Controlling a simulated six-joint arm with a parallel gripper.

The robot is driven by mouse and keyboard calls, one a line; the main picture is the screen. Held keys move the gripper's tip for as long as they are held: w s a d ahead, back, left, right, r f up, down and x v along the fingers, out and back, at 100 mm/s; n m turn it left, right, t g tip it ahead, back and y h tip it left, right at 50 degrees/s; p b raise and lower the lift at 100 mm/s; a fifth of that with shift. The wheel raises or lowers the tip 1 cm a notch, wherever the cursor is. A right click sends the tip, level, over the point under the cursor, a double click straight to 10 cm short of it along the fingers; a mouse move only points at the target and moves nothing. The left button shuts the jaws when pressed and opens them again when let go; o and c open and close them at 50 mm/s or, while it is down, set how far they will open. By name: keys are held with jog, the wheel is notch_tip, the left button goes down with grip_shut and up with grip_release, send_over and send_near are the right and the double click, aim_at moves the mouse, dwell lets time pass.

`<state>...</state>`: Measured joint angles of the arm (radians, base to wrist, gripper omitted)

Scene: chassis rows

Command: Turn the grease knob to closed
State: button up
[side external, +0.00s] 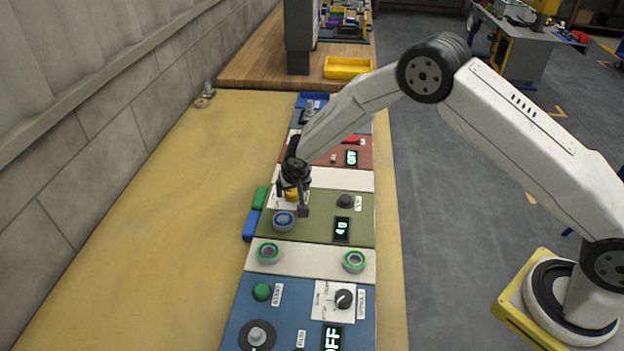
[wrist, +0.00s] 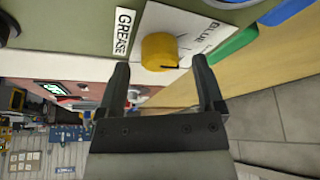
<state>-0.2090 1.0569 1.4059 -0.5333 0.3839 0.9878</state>
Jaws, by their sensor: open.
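The grease knob is a yellow round knob (wrist: 160,50) on a white plate (wrist: 190,22), beside a label reading GREASE (wrist: 124,31). In the side view the knob (side external: 291,195) sits on the green panel and is partly hidden by my gripper (side external: 292,203). My gripper is open, with its dark fingers on either side of the knob in the wrist view (wrist: 161,68). The knob appears just beyond the fingertips; I cannot tell whether they touch it.
The green panel (side external: 325,226) also carries a blue-ringed button (side external: 284,221), a black knob (side external: 346,201) and a small display (side external: 341,230). Green (side external: 260,198) and blue (side external: 251,225) blocks stand at its left edge. The tabletop (side external: 190,210) left of the panels is clear.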

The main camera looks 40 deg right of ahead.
jog(key=v, duration=0.6)
jog(key=shift+s+r, duration=0.2)
jog(key=shift+r, duration=0.1)
jog(key=s+d+r+n, duration=0.1)
jog(key=s+d+r, duration=0.2)
jog(key=s, duration=0.6)
jog(key=s+d+r+n+g+y, duration=0.1)
jog(key=s+d+r, duration=0.2)
jog(key=s, duration=0.6)
jog(key=s+d+r+n, duration=0.1)
jog(key=s+d+r, duration=0.2)
jog(key=s, duration=0.6)
jog(key=shift+s+d+r+n+g, duration=0.15)
jog(key=shift+s+d+n+g, duration=0.1)
jog(key=shift+d+n+g, duration=0.05)
